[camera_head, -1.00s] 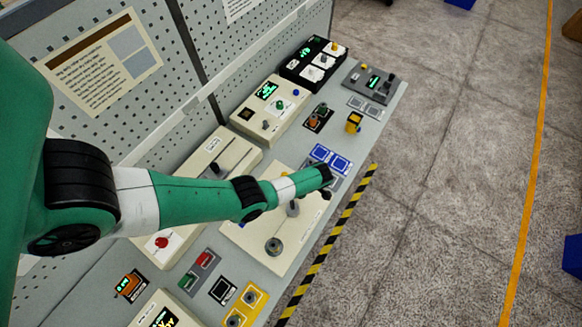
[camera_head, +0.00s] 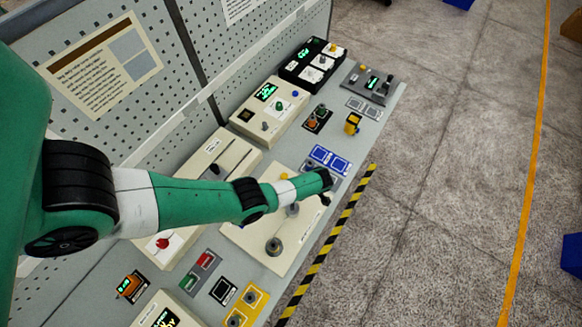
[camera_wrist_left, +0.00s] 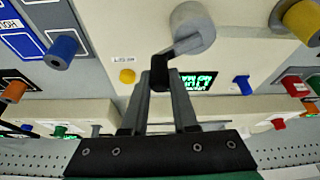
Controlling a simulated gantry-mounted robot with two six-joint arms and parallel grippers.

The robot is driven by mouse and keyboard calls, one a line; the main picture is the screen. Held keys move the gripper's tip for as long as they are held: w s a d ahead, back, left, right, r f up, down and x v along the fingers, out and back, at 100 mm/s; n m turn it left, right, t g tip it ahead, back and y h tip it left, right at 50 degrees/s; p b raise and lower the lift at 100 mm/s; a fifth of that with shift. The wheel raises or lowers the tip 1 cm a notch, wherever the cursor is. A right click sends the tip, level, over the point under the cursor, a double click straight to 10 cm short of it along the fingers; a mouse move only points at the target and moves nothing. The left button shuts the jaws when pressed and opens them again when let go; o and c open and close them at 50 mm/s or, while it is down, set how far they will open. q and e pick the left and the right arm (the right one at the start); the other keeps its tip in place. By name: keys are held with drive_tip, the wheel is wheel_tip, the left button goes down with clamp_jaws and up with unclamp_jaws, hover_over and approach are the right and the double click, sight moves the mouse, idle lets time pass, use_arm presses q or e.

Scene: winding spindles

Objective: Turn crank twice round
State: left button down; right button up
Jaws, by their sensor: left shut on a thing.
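The crank shows in the left wrist view as a grey round hub (camera_wrist_left: 193,28) with a short grey arm that runs down to a dark handle (camera_wrist_left: 160,72). My left gripper (camera_wrist_left: 160,86) is shut on this handle, with a finger on either side of it. In the head view my left gripper (camera_head: 326,184) is over the front part of the panel, near the striped edge. The crank is mostly hidden there by my wrist and gripper. My right gripper is in neither view.
A cream panel (camera_head: 280,262) with grey knobs (camera_head: 274,246) lies under my left forearm. Blue-framed squares (camera_head: 330,159) are just behind the gripper. Several control boxes line the bench. A yellow-black striped edge (camera_head: 325,248) borders it, with open floor beyond.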

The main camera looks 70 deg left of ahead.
use_arm(q)
drive_tip(key=m, duration=0.1)
drive_tip(key=w+m+p, duration=0.1)
drive_tip(key=shift+d+r+m+t+y, duration=0.15)
drive_tip(key=shift+d+m+t+y, duration=0.15)
drive_tip(key=shift+y, duration=0.1)
drive_tip(key=m+p, duration=0.1)
drive_tip(key=w+d+m+t+p, duration=0.1)
drive_tip(key=m, duration=0.1)
drive_tip(key=shift+w+m, duration=0.1)
drive_tip(key=shift+m, duration=0.2)
drive_tip(key=shift+w+d+m+t+y+p, duration=0.2)
drive_tip(key=shift+m+t+p, duration=0.2)
drive_tip(key=shift+m, duration=0.2)
drive_tip(key=shift+w+d+m+t+y+p, duration=0.15)
drive_tip(key=shift+m+t+p, duration=0.2)
drive_tip(key=shift+m, duration=0.25)
drive_tip(key=shift+w+d+m+t+p, duration=0.15)
drive_tip(key=shift+d+m+t+p, duration=0.2)
drive_tip(key=shift+m, duration=0.65)
drive_tip(key=shift+d, duration=0.1)
drive_tip(key=c, duration=0.7)
unclamp_jaws()
